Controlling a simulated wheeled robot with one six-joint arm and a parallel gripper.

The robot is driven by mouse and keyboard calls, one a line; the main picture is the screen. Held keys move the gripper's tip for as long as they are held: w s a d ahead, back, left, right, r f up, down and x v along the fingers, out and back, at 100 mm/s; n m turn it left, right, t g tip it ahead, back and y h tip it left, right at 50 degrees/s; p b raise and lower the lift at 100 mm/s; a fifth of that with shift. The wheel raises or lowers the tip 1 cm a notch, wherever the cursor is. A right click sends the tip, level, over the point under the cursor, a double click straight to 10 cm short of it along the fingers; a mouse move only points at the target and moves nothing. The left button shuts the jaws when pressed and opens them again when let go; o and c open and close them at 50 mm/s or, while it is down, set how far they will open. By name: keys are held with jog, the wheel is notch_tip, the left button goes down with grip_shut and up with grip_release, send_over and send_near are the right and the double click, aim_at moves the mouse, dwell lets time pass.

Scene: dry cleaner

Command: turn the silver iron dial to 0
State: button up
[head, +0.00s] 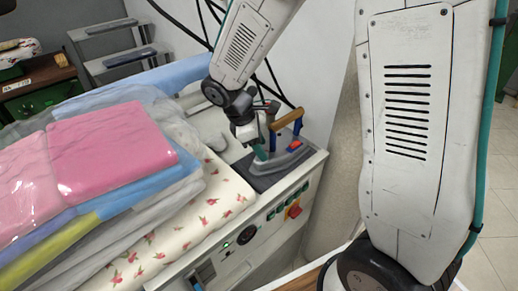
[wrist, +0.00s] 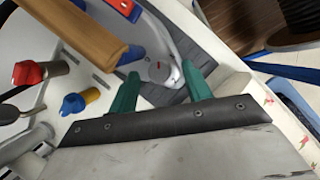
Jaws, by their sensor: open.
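The silver iron (head: 292,159) sits on a dark pad (head: 262,181) at the corner of the ironing station, with its wooden handle (head: 287,120) on top. In the wrist view its silver body (wrist: 167,40) and handle (wrist: 75,32) show at the upper left. A round grey dial (wrist: 159,71) with a short red mark is between my green fingertips. My gripper (wrist: 160,72) is open around the dial, with a finger at each side; I cannot tell whether either touches it. In the head view my gripper (head: 262,150) is low beside the iron, and the dial is hidden. The dial's numbers are not readable.
Folded pink laundry (head: 110,150) and plastic-wrapped garments fill the flowered board at left. The station's front panel (head: 255,235) has a red switch (head: 293,210). In the wrist view a red knob (wrist: 38,72) and a blue-and-yellow knob (wrist: 80,102) stand at left.

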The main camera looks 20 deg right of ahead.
jog(key=shift+x, duration=0.8)
jog(key=c, duration=1)
jog(key=shift+o, duration=0.2)
jog(key=shift+a, duration=0.3)
jog(key=shift+d, duration=0.25)
jog(key=shift+s+n+t, duration=0.1)
jog(key=shift+n+t, duration=0.2)
jog(key=shift+n, duration=0.4)
jog(key=n+t, duration=0.1)
jog(key=n, duration=0.3)
jog(key=shift+d+t, duration=0.1)
jog(key=shift+t, duration=0.3)
jog(key=shift+s+n+t+y, duration=0.15)
jog(key=shift+n+t, duration=0.25)
jog(key=shift+n, duration=0.8)
jog(key=shift+w+n+t+y, duration=0.1)
jog(key=shift+n+t+y, duration=0.25)
jog(key=shift+n, duration=0.85)
jog(key=shift+c, duration=0.2)
